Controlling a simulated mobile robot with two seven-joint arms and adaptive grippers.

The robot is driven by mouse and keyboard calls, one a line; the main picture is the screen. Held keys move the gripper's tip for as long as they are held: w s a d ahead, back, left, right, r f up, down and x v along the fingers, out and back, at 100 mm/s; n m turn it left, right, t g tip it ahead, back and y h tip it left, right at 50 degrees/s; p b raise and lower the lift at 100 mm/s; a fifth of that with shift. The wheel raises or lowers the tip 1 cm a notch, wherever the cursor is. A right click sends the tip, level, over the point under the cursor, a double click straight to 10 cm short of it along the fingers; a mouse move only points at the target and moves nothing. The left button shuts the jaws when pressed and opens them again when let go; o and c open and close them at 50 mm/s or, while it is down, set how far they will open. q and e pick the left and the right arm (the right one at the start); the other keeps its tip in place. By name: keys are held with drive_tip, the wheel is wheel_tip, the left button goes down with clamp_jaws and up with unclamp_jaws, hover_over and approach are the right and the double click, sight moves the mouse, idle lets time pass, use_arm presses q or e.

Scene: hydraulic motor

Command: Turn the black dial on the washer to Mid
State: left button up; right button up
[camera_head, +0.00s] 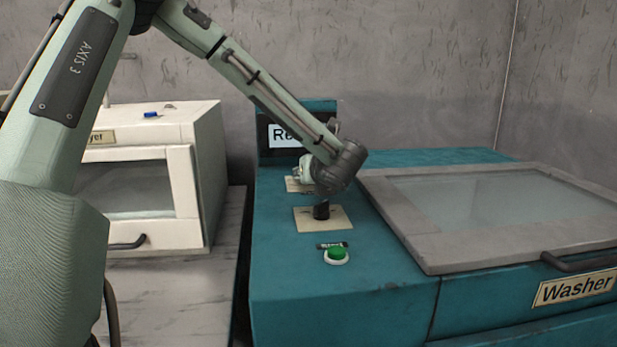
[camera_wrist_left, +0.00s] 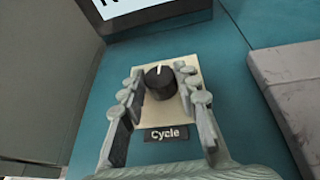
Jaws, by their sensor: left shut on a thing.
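A black dial (camera_wrist_left: 160,83) sits on a cream plate in the left wrist view, with a "Cycle" label (camera_wrist_left: 166,134) below it. Its white mark points up and slightly left. My left gripper (camera_head: 303,171) is over the far plate on the teal washer (camera_head: 345,301). In the head view the gripper hides this dial. A second black dial (camera_head: 321,210) stands on a nearer cream plate. Setting words on the plates are unreadable. My right gripper is not in view.
A green button (camera_head: 337,254) is in front of the nearer dial. The washer's grey-framed glass lid (camera_head: 500,207) is closed on the right. A sign (camera_head: 284,136) stands behind the controls. A white dryer (camera_head: 205,190) is on the left.

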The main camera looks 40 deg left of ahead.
use_arm(q)
drive_tip(key=shift+w+n+g+y, duration=0.1)
drive_tip(key=shift+n+g+y, duration=0.2)
drive_tip(key=shift+n+g, duration=0.25)
drive_tip(key=shift+r+n, duration=0.1)
drive_tip(key=shift+n, duration=0.15)
drive_tip(key=o, duration=1.2)
drive_tip(key=shift+c, duration=0.2)
drive_tip(key=shift+d, duration=0.1)
drive_tip(key=v, duration=1.1)
drive_tip(key=shift+d, duration=0.4)
